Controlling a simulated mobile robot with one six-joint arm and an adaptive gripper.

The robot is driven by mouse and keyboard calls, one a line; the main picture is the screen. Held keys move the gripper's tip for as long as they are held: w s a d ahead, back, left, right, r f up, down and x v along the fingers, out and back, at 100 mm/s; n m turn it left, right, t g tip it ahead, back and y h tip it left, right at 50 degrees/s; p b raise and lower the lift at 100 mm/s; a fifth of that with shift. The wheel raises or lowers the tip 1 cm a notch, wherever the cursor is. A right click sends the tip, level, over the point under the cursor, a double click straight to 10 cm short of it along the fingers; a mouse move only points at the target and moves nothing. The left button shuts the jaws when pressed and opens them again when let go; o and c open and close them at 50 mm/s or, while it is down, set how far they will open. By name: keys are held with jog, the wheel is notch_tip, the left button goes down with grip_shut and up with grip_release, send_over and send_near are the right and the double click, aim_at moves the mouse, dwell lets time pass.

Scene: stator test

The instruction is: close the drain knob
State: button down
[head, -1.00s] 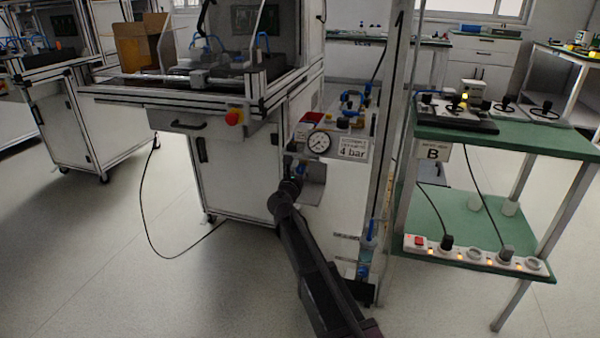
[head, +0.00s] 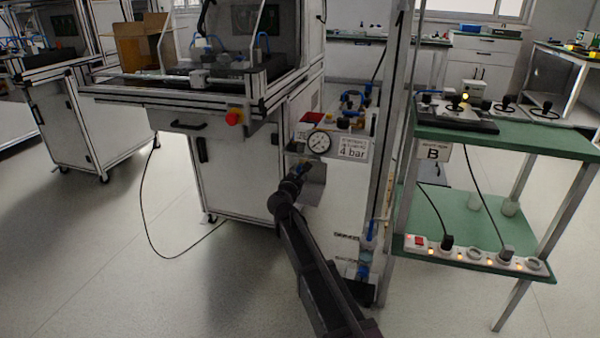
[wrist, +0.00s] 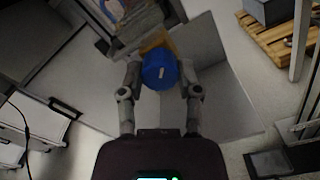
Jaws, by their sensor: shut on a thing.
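A round blue knob (wrist: 160,70) sits between the two fingers of my gripper (wrist: 160,78) in the wrist view. The fingers are closed in on its left and right sides. A small light mark shows on the knob's face. In the head view, my gripper (head: 301,170) is at the white panel below the pressure gauge (head: 318,142), where the knob is mostly hidden and tiny. I cannot read a label that names it as the drain knob.
A sign reading 4 bar (head: 354,149) is right of the gauge. More blue fittings (head: 370,231) are lower on the panel, near an upright post. A green bench (head: 510,137) stands to the right. A red emergency button (head: 234,117) is on the cabinet at left. Open floor lies in front.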

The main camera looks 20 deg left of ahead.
jog(key=m, duration=0.4)
jog(key=shift+w+m, duration=0.1)
jog(key=shift+m, duration=0.2)
jog(key=m, duration=0.5)
jog(key=shift+a, duration=0.1)
jog(key=shift+c, duration=1.5)
grip_release()
jog(key=s, duration=1.2)
